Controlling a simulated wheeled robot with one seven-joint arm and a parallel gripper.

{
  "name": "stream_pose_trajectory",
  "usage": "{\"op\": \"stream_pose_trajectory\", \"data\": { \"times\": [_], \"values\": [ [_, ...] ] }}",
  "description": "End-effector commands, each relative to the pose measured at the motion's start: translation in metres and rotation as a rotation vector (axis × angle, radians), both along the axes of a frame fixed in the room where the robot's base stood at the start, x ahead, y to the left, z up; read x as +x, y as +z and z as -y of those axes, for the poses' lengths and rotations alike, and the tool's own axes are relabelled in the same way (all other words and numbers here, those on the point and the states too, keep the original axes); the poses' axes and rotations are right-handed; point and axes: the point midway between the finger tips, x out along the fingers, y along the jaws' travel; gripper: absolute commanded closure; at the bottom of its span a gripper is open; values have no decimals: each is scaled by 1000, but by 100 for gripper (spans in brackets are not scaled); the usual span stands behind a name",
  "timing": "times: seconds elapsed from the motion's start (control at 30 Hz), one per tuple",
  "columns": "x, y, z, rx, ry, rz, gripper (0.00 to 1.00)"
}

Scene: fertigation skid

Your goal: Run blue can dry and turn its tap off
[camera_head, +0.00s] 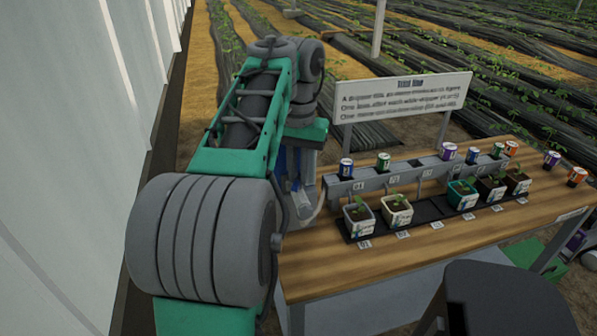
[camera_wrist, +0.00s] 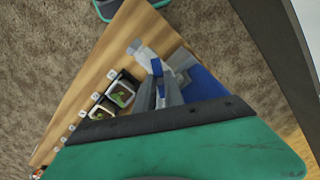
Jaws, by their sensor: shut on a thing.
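Two blue cans stand on the grey rail: one (camera_head: 346,168) at its left end, and one (camera_head: 472,155) further right. I cannot tell which one the task means, and no tap can be made out clearly. My gripper is low at the table's left end, mostly hidden behind my arm in the head view. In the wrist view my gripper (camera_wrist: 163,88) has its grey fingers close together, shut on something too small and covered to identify. Blue and pale grey parts lie beside the fingers.
The wooden table (camera_head: 370,258) holds a grey rail (camera_head: 405,176) with other cans in green, purple and orange, and several plant pots (camera_head: 397,210) on a black strip. A sign (camera_head: 403,97) stands behind. A white wall (camera_head: 60,150) is on the left.

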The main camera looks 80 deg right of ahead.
Motion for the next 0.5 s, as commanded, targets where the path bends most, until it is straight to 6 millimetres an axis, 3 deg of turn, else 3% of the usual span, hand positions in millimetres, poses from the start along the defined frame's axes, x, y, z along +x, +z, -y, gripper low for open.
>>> {"op": "stream_pose_trajectory", "data": {
  "times": [0.1,0.5],
  "values": [
    [0,0,0,0,0,0,100],
    [0,0,0,0,-1,0,100]
  ]
}}
